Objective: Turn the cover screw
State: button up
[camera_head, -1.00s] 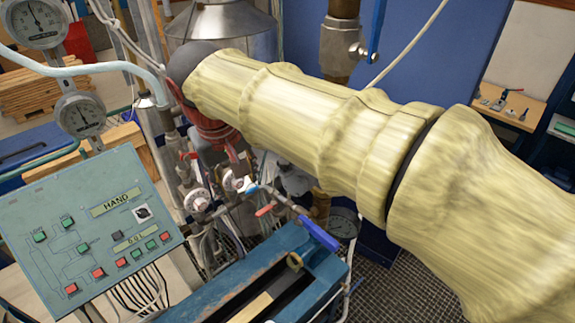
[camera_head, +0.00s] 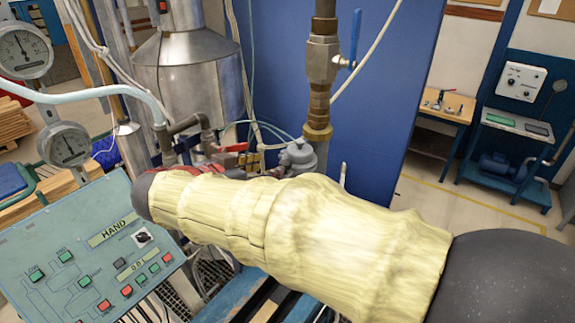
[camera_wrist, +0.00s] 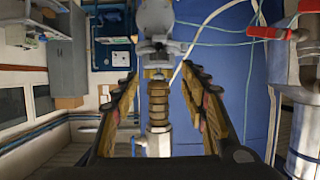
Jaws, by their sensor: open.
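A grey meter body (camera_head: 298,156) sits under the brass fitting of a vertical pipe, just behind my sleeved arm in the head view. In the wrist view a grey rounded body (camera_wrist: 160,28), apparently this meter, is at the top centre, beyond the fingertips. I cannot single out the cover screw in either view. My gripper (camera_wrist: 160,80) is open, its two dark and yellowish fingers on either side of the brass fitting (camera_wrist: 158,105) as seen in the picture. Nothing is visibly held.
The vertical pipe carries a valve with a blue lever (camera_head: 355,38). A control panel (camera_head: 75,260) and dial gauges (camera_head: 22,48) stand at the left, with a metal tank (camera_head: 190,80) behind. A red-handled valve (camera_wrist: 268,32) is at the wrist view's right. Open floor lies at the right.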

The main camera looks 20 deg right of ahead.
aim_at(284, 163)
jog(key=p+x, duration=0.2)
jog(key=x, duration=0.5)
jog(key=shift+w+d+f, duration=0.15)
jog(key=shift+d+f, duration=0.05)
jog(key=shift+d, duration=0.1)
jog(key=shift+c, duration=1.2)
grip_shut()
